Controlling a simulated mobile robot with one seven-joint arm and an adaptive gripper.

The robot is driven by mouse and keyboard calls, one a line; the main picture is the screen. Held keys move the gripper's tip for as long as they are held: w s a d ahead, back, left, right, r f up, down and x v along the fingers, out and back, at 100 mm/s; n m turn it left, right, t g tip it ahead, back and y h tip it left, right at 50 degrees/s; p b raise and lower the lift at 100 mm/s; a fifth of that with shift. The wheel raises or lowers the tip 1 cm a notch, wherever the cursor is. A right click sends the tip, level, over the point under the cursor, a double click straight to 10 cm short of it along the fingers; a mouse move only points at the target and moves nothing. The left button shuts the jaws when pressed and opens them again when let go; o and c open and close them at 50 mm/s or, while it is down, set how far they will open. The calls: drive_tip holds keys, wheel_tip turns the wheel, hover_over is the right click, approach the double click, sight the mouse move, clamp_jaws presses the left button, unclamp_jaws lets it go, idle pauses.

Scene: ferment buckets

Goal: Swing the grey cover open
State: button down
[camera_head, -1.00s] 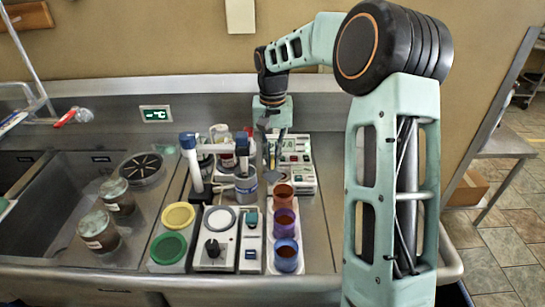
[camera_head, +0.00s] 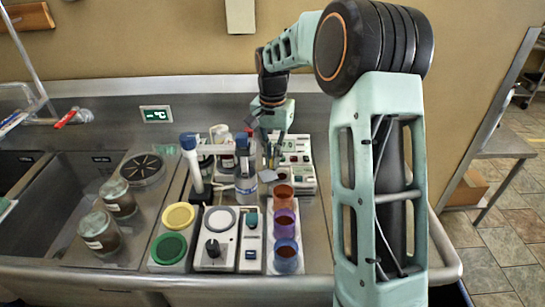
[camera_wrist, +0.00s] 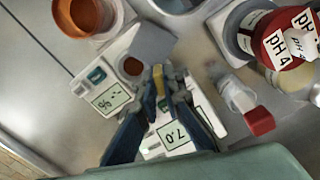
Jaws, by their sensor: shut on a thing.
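The grey cover (camera_wrist: 152,44) is a flat square plate at the top of a white meter in the wrist view. It stands aside from a round brown opening (camera_wrist: 132,66) in the meter, which is partly uncovered. In the head view the cover (camera_head: 268,176) shows as a small tilted grey plate behind the orange cup. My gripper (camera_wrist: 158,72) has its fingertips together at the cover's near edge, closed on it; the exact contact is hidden. In the head view my gripper (camera_head: 271,160) points down just above the cover. The white meters (camera_head: 294,152) stand behind and right.
Orange, purple and blue cups (camera_head: 284,225) stand in a row in front. A bottle with a red pH 4 label (camera_wrist: 290,40) and a red-capped vial (camera_wrist: 258,120) are close by at right in the wrist view. Bare steel counter (camera_head: 318,235) lies to the right.

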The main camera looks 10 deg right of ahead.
sight(272, 157)
drive_tip(key=shift+w+r+m+p, duration=0.1)
drive_tip(key=shift+m+p, duration=0.2)
drive_tip(key=shift+m, duration=1.9)
drive_tip(key=c, duration=2.1)
unclamp_jaws()
wheel_tip(272, 157, up, 12)
